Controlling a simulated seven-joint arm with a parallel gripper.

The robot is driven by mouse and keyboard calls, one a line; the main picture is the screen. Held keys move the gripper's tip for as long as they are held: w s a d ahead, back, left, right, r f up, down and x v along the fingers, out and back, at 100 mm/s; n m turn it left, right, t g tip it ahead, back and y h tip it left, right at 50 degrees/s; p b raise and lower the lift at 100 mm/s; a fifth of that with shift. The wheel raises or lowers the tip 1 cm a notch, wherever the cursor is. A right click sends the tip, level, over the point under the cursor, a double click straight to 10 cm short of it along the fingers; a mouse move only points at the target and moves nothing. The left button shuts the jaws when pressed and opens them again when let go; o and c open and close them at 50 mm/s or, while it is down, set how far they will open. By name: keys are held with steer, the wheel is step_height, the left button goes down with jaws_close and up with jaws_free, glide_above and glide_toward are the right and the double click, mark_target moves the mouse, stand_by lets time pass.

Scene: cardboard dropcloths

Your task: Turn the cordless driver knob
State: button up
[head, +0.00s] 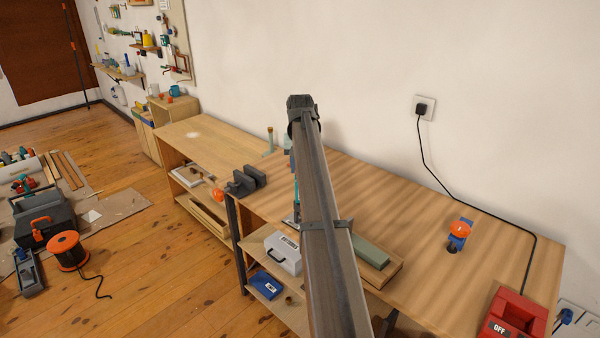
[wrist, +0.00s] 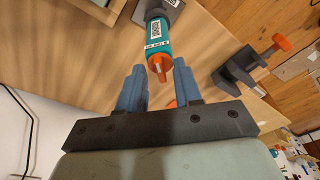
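The cordless driver (wrist: 158,32) is a teal cylinder with a white label, on a grey base. Its orange knob (wrist: 160,65) faces my gripper. In the head view, a sliver of the teal driver (head: 297,188) shows upright on the bench, mostly hidden behind my arm. My gripper (wrist: 159,67) has its two blue fingers spread, one on each side of the knob in the wrist view. I see gaps between knob and fingers; whether the fingertips reach the knob's depth is unclear. In the head view one blue finger shows beside my arm.
A dark vice (head: 245,181) with an orange handle is left of the driver. A green sharpening stone (head: 370,251) lies right of my arm. Farther right are a blue and orange tool (head: 459,233) and a red switch box (head: 513,316). The bench (head: 415,220) between them is clear.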

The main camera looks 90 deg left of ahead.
steer(key=shift+r, duration=1.9)
